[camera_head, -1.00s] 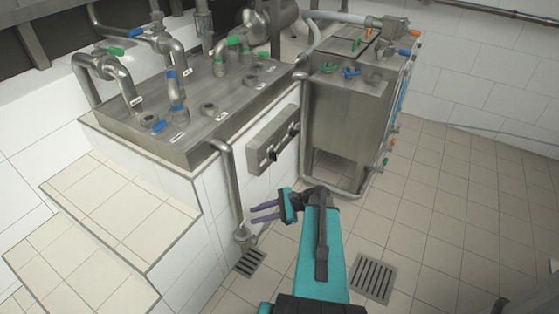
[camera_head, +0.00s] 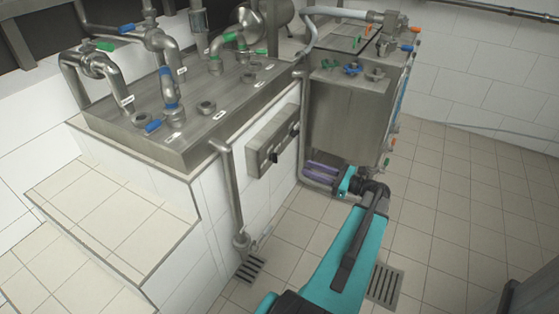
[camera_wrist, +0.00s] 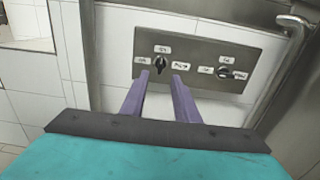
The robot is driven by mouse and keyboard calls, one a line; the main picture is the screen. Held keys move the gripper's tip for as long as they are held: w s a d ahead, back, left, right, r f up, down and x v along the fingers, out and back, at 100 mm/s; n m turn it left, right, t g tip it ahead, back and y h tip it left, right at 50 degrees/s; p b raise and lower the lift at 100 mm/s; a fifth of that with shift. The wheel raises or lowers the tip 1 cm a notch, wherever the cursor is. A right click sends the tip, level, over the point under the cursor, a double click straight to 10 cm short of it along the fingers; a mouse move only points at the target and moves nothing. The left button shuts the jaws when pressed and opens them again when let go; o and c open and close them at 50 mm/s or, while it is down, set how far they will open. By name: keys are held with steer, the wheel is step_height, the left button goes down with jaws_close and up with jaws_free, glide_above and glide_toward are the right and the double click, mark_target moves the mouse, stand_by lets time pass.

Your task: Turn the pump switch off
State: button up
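The grey switch panel (camera_head: 262,158) is on the side of the white tiled block. It also shows in the wrist view (camera_wrist: 205,41). It has two black rotary knobs with small white labels, one of which seems to read "Pump". In the wrist view, the left knob (camera_wrist: 160,63) has its handle roughly upright, and the right knob (camera_wrist: 225,72) has its handle roughly level. My gripper (camera_head: 308,169) has two purple fingers, apart and empty. In the wrist view its fingertips (camera_wrist: 160,75) appear just below the left knob, one to each side. Contact cannot be seen.
A steel tank (camera_head: 345,120) on a frame stands right of the panel. Valves and pipes crowd the block's steel top (camera_head: 215,125).

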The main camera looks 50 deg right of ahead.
mark_target(277, 157)
steer(key=shift+s+d, duration=0.1)
steer(key=shift+s, duration=0.05)
steer(key=shift+b+x, duration=0.75)
steer(key=shift+x, duration=6.1)
